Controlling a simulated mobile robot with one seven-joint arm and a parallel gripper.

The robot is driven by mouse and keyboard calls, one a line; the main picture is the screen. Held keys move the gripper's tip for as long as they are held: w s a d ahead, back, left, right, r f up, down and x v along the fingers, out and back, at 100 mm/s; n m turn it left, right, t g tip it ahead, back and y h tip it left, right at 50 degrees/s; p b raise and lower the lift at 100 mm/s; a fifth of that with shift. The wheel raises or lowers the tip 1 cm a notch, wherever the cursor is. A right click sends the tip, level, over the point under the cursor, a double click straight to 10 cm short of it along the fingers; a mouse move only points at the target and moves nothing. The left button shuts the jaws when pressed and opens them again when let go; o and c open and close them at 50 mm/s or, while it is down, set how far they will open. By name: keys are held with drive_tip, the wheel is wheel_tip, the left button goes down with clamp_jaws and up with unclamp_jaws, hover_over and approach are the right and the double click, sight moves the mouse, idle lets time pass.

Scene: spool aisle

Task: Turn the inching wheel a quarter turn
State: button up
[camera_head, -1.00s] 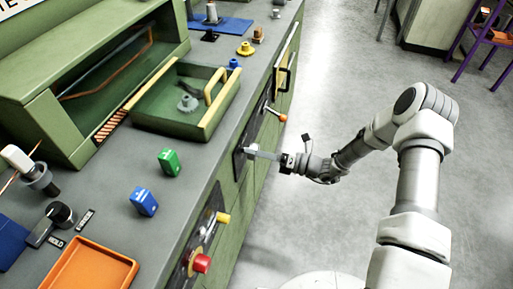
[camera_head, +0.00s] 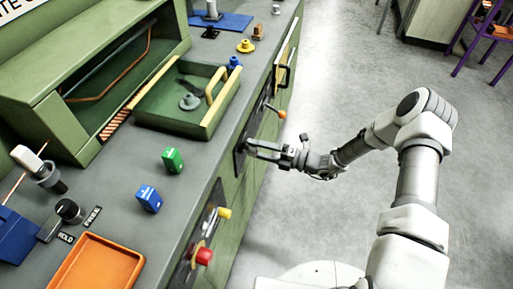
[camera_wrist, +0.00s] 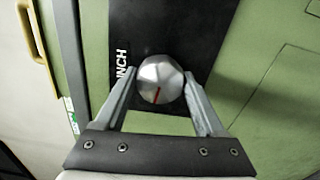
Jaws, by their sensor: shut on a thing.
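The inching wheel (camera_wrist: 161,72) is a rounded, faceted metal knob with a red mark on its face, in the wrist view. It sits on a dark panel (camera_wrist: 205,20) beside a label that reads INCH. The red mark points down and slightly left in that view. My gripper (camera_wrist: 160,88) is shut on the wheel, with one finger on each side. In the head view my gripper (camera_head: 256,149) reaches the dark panel on the bench front, and the wheel is mostly hidden there.
An orange-tipped lever (camera_head: 281,114) stands out near my gripper, farther along the bench front. A red knob (camera_head: 204,256) and a yellow knob (camera_head: 224,213) stick out nearer. A green tray (camera_head: 203,131) sits on the bench above.

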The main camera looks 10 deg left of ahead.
idle(0.3)
drive_tip(key=o, duration=1.4)
drive_tip(key=shift+c, duration=0.2)
drive_tip(key=shift+d, duration=0.15)
drive_tip(key=s+d+p, duration=0.1)
drive_tip(key=s+d, duration=0.1)
drive_tip(key=d, duration=1.5)
drive_tip(key=shift+s, duration=0.25)
